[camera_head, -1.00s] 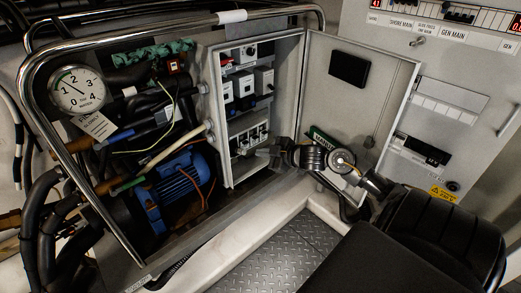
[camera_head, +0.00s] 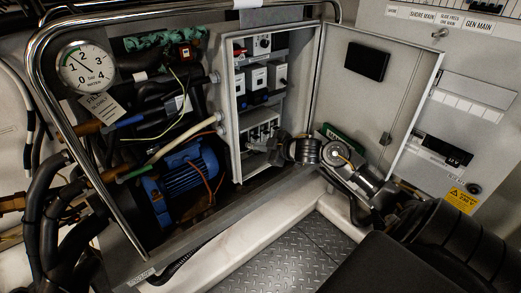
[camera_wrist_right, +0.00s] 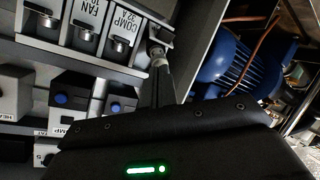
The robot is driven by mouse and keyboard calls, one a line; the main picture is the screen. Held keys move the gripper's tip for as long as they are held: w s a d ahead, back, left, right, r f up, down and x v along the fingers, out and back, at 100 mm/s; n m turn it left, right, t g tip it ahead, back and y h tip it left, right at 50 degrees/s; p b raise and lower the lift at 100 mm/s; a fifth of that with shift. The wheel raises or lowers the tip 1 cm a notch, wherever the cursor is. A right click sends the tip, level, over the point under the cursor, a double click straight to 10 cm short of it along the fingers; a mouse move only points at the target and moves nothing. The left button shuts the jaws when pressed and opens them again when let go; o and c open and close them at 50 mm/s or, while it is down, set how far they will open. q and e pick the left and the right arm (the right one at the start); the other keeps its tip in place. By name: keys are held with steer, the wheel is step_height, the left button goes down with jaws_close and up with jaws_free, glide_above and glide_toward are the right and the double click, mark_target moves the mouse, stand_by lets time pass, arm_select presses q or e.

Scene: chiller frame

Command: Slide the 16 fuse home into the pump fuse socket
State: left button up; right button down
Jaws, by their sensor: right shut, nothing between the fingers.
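My right gripper (camera_head: 262,146) reaches into the open cabinet at the lower row of fuse sockets (camera_head: 258,128). In the right wrist view the picture is turned over, and the dark fingers (camera_wrist_right: 157,78) are shut and empty. Their tips are at a small metallic round part (camera_wrist_right: 156,52), likely the 16 fuse, at the end of the socket row. Whether they touch it, and how deep it sits, I cannot tell. Its socket label is not readable. My left gripper is not in view.
The cabinet door (camera_head: 372,90) stands open on the right. A blue motor (camera_head: 184,172) and hoses are left of the cabinet. Switch modules (camera_head: 256,78) sit above the sockets. A chrome rail frame (camera_head: 40,110) surrounds the left side.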

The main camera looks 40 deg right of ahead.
steer(key=shift+w+f, duration=0.45)
steer(key=shift+w, duration=0.1)
stand_by(0.6)
steer(key=shift+s+r+p, duration=0.85)
steer(key=shift+s+p, duration=0.25)
steer(key=shift+p, duration=0.05)
steer(key=p+v, duration=0.1)
steer(key=v, duration=0.9)
steer(key=shift+s, duration=0.4)
steer(key=shift+r, duration=0.15)
